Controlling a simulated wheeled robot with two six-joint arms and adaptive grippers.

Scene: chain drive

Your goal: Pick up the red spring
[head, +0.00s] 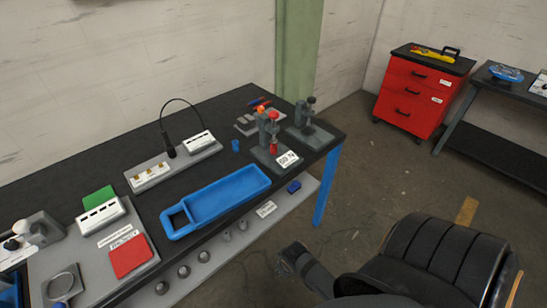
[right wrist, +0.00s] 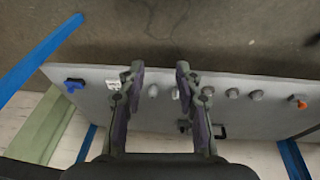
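A small red part (head: 272,147), which may be the red spring, is on a grey fixture with a white label near the table's right end. It is too small for me to make out coils. My right gripper (head: 287,260) is in front of the table, apart from the fixture. In the right wrist view my right gripper (right wrist: 160,70) has its two fingers spread with nothing held between them. The red part is not visible there. My left gripper is not in view.
A blue tray (head: 215,197) lies along the table's front edge. A second grey press-like fixture (head: 308,128) stands right of the labelled one. A grey lower shelf (head: 200,272) with several round grey parts juts out below.

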